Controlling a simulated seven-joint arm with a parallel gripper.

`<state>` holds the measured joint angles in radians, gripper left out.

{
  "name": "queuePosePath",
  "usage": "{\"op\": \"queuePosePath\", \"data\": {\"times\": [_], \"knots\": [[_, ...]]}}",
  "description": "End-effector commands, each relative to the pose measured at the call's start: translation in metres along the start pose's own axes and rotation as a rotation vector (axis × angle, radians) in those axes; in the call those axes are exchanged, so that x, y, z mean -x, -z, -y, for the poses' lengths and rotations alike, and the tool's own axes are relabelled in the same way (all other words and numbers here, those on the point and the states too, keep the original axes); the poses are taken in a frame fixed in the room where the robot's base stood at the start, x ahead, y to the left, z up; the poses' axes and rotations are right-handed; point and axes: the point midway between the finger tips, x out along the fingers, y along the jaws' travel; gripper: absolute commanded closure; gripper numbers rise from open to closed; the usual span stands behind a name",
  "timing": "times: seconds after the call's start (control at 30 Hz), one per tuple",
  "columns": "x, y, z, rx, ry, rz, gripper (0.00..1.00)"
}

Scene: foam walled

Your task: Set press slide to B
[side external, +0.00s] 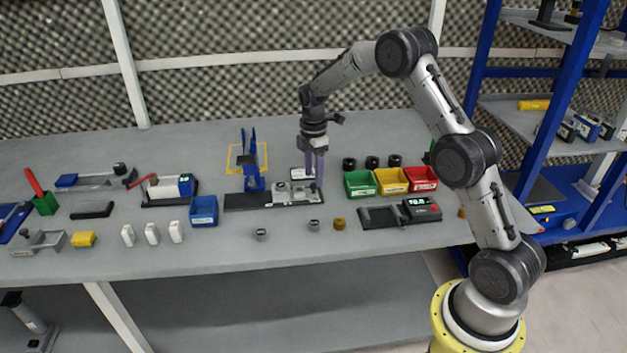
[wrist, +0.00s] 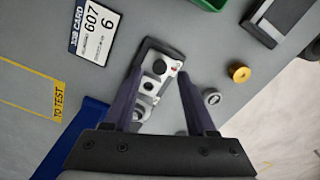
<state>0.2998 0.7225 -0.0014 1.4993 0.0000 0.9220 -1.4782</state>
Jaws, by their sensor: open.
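The press slide (side external: 295,194) is a light grey block on a dark base at the middle of the bench, right of the blue press (side external: 252,170). In the wrist view the slide (wrist: 152,86) shows round recesses and a small red mark near its far end. No letter B can be read. My gripper (side external: 315,180) points down over the right part of the slide. In the wrist view its open fingers (wrist: 160,76) stand on either side of the slide's image, with nothing held. Whether they touch it cannot be told. The fingers and palm hide part of the slide.
A job card (wrist: 94,32) lies beside the slide. Green (side external: 360,184), yellow (side external: 391,180) and red (side external: 421,178) bins stand to the right. A blue bin (side external: 204,210) stands left. A brass ring (side external: 339,223) and metal pieces lie in front.

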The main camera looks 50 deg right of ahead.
Motion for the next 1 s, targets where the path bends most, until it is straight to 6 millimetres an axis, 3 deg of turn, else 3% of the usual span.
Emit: {"op": "queuePosePath", "data": {"times": [0.2,0.57,0.9,1.0], "knots": [[-0.023,0.000,0.000,0.000,0.000,0.000,0.43],[-0.027,0.000,0.000,0.000,-0.001,0.000,0.43],[-0.027,0.000,0.000,0.000,-0.001,0.000,1.00],[-0.027,0.000,0.000,0.000,-0.001,0.000,1.00]]}}
